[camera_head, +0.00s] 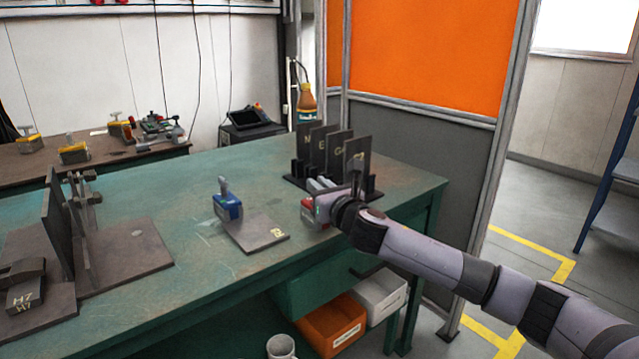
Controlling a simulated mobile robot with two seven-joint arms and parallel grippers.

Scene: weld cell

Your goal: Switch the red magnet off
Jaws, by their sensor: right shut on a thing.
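The red magnet (309,212) sits on the green table (180,215), near its right front part, partly hidden behind my right gripper. My right gripper (321,193) comes in from the right and is shut on the top part of the red magnet. The grip itself is small and partly covered, so I cannot tell the exact lever position. My left gripper is out of view.
A blue magnet (228,207) stands by a dark plate (258,236) left of the red one. A rack of upright dark plates (318,150) stands close behind my gripper. A steel fixture (120,250) stands at left. Orange (332,325) and white bins (380,295) sit below the table.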

